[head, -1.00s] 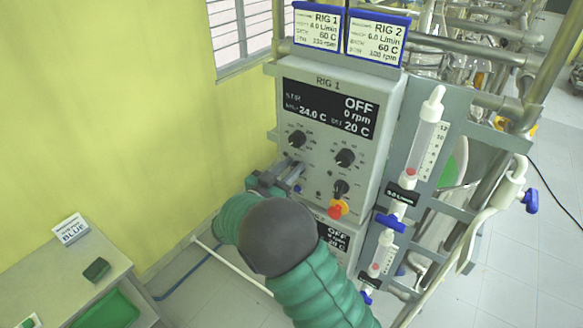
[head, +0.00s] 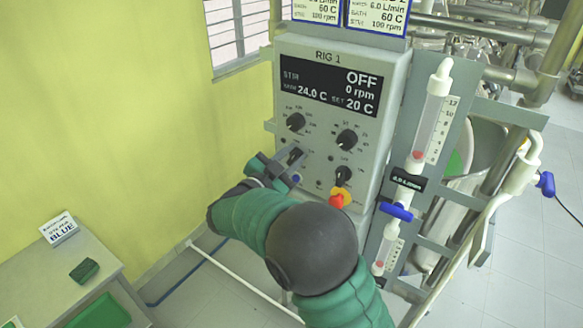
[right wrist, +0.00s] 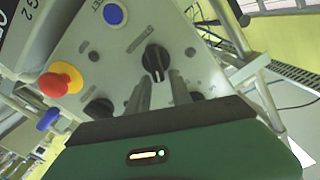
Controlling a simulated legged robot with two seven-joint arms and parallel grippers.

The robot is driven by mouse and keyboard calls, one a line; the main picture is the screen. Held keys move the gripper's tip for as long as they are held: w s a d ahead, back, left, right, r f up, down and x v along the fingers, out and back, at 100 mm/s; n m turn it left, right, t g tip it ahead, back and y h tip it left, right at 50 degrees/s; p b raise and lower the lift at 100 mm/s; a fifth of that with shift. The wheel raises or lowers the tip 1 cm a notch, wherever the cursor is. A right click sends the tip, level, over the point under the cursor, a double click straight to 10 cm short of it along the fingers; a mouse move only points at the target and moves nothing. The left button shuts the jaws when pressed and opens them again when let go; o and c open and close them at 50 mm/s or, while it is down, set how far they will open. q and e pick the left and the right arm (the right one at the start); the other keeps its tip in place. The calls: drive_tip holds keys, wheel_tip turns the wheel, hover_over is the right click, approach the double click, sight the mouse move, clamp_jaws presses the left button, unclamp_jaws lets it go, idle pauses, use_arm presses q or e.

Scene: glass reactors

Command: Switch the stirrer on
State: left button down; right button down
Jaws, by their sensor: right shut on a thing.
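The RIG 1 control box (head: 330,60) has a dark display (head: 330,88) that reads STIR OFF, 0 rpm, 24.0 C and SET 20 C. My right gripper (head: 288,162) is at the left middle of its panel. It is shut on a small black switch (head: 296,155), below the upper left knob (head: 296,122). In the right wrist view, my right gripper's fingers (right wrist: 157,90) lie on either side of the black switch (right wrist: 156,58), which has a white mark. The fingers partly hide it. My left gripper is not in view.
A red and yellow button (head: 337,198), a blue button (head: 296,179) and black knobs (head: 347,139) are close by on the panel. Flowmeter tubes (head: 430,115) with blue valves stand to the right. A low table (head: 75,280) with a BLUE sign is at the lower left.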

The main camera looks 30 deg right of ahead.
drive_tip(key=shift+s+f+m+b, duration=0.2)
drive_tip(key=shift+f+m+b, duration=0.1)
drive_tip(key=shift+m+b, duration=1)
drive_tip(key=shift+s+f+m+b, duration=0.25)
drive_tip(key=shift+m+b, duration=0.5)
drive_tip(key=shift+b, duration=1.1)
drive_tip(key=shift+s+f+m+b, duration=0.1)
drive_tip(key=shift+f+m+b, duration=0.25)
drive_tip(key=shift+m+b, duration=0.95)
drive_tip(key=shift+n, duration=0.25)
drive_tip(key=c, duration=1.4)
unclamp_jaws()
drive_tip(key=shift+d, duration=0.1)
drive_tip(key=shift+c, duration=0.2)
drive_tip(key=shift+o, duration=0.3)
drive_tip(key=shift+w+r, duration=0.1)
drive_tip(key=shift+w, duration=0.25)
drive_tip(key=shift+s+d+r, duration=0.1)
drive_tip(key=shift+s+r, duration=0.05)
drive_tip(key=b+v, duration=0.3)
drive_tip(key=v, duration=1.4)
drive_tip(key=shift+b, duration=0.4)
